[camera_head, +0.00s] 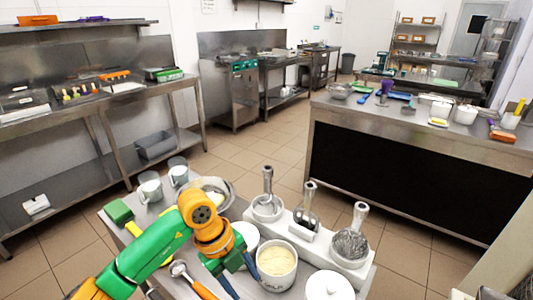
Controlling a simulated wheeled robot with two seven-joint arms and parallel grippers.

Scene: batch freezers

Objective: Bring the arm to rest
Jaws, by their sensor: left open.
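My left arm comes in from the lower left, green with an orange wrist. My left gripper (241,275) points down over the metal cart top (118,225), with its dark blue fingers apart. I see nothing held between them. The fingers are close to a white tub with pale yellow contents (277,262), on its left side; whether they touch it I cannot tell. My right gripper is not in view.
A white holder (305,245) with several metal-handled tools stands behind the tub. Tiled floor (250,148) lies clear beyond.

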